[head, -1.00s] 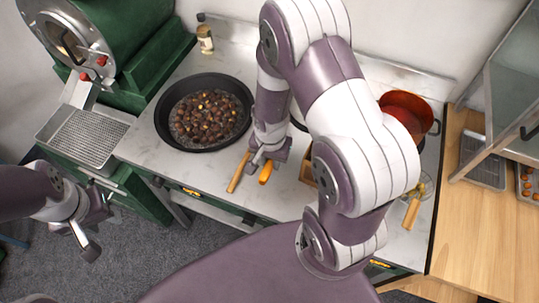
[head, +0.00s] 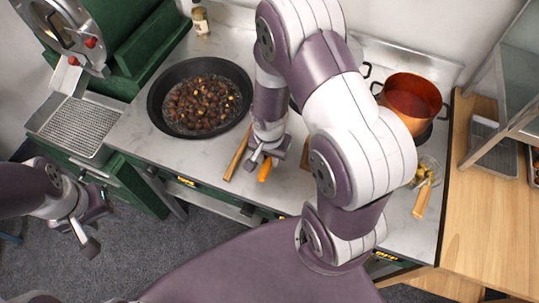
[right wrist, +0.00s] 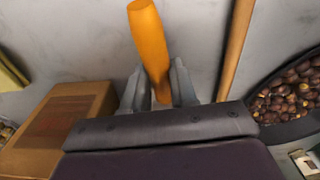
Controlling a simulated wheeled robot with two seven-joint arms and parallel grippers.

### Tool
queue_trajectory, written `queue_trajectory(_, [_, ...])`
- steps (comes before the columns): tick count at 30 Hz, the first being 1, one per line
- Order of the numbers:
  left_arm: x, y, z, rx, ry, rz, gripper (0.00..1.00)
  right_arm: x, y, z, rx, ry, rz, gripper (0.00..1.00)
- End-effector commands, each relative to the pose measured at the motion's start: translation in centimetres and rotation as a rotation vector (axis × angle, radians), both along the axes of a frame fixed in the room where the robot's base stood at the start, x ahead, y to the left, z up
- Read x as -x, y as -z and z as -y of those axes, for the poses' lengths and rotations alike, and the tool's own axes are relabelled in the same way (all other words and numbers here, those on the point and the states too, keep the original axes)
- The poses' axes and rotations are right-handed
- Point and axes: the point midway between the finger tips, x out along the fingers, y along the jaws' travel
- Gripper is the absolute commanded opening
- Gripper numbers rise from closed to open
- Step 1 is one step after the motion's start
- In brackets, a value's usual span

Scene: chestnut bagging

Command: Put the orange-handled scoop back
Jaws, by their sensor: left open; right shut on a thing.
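The orange handle of the scoop (head: 265,171) shows below my right gripper (head: 262,158) in the head view, over the front of the counter. My right gripper is shut on this handle; in the right wrist view the orange handle (right wrist: 150,45) stands up between the fingers (right wrist: 158,85). The scoop's other end is hidden by the gripper. I cannot tell whether the scoop touches the counter. My left gripper (head: 85,225) is open and empty, above the floor in front of the green cabinet.
A wooden handle (head: 237,153) lies just left of the scoop. A black pan of chestnuts (head: 158,128) is behind it. A cardboard-coloured box (right wrist: 30,150) is beside my right gripper in the wrist view. A copper pot (head: 411,122) and a glass bowl (head: 437,163) stand on the right.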

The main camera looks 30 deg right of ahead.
Motion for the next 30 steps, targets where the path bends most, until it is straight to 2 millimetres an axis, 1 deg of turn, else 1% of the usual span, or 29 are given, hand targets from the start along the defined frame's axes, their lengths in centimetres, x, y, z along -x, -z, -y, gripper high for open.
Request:
queue_trajectory(8, [0.0, 0.7, 0.0, 0.000, 0.000, 0.000, 0.43, 0.0, 0.7, 0.0, 0.000, 0.000, 0.000, 0.00])
queue_trajectory(9, [0.0, 0.6, 0.0, 0.000, 0.000, 0.000, 0.43, 0.0, 0.7, 0.0, 0.000, 0.000, 0.000, 0.30])
queue_trajectory(11, [0.0, 0.6, 0.0, 0.000, 0.000, 0.000, 0.43, 0.0, 0.6, 0.0, 0.000, 0.000, 0.000, 0.50])
queue_trajectory(12, [0.0, 0.6, 0.0, 0.000, 0.000, 0.000, 0.43, 0.0, 0.6, 0.0, 0.000, 0.000, 0.000, 0.57])
queue_trajectory(19, [0.0, 0.6, 0.0, 0.000, 0.000, 0.000, 0.43, 0.0, 0.6, 0.0, 0.000, 0.000, 0.000, 0.57])
queue_trajectory(22, [0.0, 0.5, 0.0, 0.000, 0.000, 0.000, 0.43, 0.0, 0.0, 0.0, 0.000, 0.000, 0.001, 0.57])
queue_trajectory(23, [0.0, 0.4, 0.0, 0.000, 0.000, 0.000, 0.43, 0.0, -0.5, 0.0, 0.001, 0.000, 0.002, 0.57])
queue_trajectory(26, [0.0, 0.3, 0.0, 0.000, 0.000, 0.000, 0.43, 0.0, -2.7, -0.1, 0.000, 0.000, 0.007, 0.57])
queue_trajectory(30, [0.0, 0.3, 0.0, 0.000, 0.000, 0.000, 0.43, 0.1, -6.7, -0.2, 0.000, 0.000, 0.007, 0.57])
